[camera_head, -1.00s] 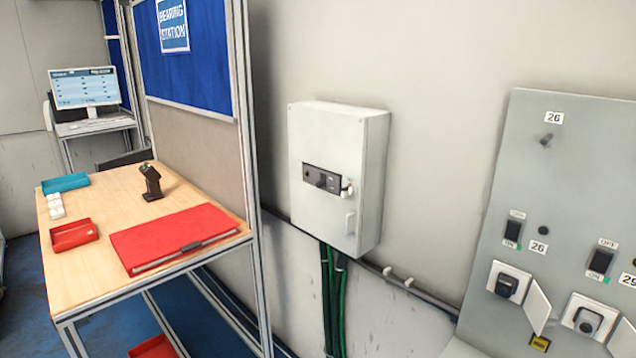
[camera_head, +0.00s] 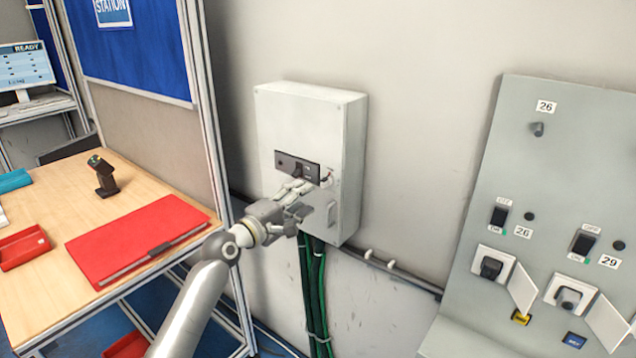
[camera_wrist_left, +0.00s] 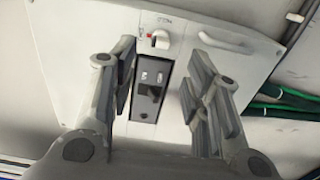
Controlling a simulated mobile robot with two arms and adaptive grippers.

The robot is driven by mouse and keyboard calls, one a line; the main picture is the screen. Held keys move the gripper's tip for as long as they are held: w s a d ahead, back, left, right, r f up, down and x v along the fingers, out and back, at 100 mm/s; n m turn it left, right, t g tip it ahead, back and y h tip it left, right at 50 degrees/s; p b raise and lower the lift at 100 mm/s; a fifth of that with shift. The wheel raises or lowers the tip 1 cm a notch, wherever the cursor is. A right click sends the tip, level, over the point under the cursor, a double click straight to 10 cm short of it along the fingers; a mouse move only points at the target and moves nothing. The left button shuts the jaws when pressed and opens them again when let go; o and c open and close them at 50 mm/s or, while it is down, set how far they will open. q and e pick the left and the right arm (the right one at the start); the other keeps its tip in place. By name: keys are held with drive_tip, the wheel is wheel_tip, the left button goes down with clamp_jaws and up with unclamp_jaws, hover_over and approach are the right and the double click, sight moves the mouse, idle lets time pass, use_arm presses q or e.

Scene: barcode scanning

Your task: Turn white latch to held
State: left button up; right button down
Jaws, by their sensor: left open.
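The white latch (camera_wrist_left: 160,40) is a small white knob with a red mark beside it, on the front of a white wall box (camera_head: 288,112). In the head view the latch (camera_head: 327,176) is small, just right of the black switch panel (camera_head: 284,163). My left gripper (camera_head: 303,188) is in front of the box, its fingers hiding part of the panel's lower edge. In the wrist view the left gripper (camera_wrist_left: 163,62) is open and empty, its fingers on either side of the panel and latch. Contact with the latch cannot be told. My right gripper is out of view.
A pale handle (camera_wrist_left: 225,42) sits beside the latch. Green cables (camera_head: 312,290) hang under the box. A wooden table (camera_head: 130,195) with a red folder (camera_head: 135,235) stands left; a grey switch panel (camera_head: 565,150) is right.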

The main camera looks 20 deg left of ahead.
sight(322, 185)
use_arm(q)
drive_tip(key=x, duration=0.7)
drive_tip(key=shift+w+f+p, duration=0.1)
drive_tip(key=shift+w+p, duration=0.1)
drive_tip(key=shift+p, duration=0.1)
drive_tip(key=shift+w+d, duration=0.2)
drive_tip(key=shift+w, duration=0.4)
clamp_jaws()
drive_tip(key=shift+f+m+b, duration=0.15)
drive_tip(key=shift+m+b, duration=0.15)
drive_tip(key=shift+b, duration=0.1)
drive_tip(key=shift+f+m+b, duration=0.1)
drive_tip(key=shift+m+b, duration=0.9)
drive_tip(key=m+b, duration=0.5)
drive_tip(key=m, duration=0.1)
drive_tip(key=m+b, duration=0.3)
drive_tip(key=m, duration=0.1)
drive_tip(key=shift+m, duration=0.4)
drive_tip(key=shift+m+b, duration=0.3)
drive_tip(key=shift+m, duration=0.9)
drive_tip(key=shift+r+m, duration=0.2)
drive_tip(key=shift+m, duration=0.8)
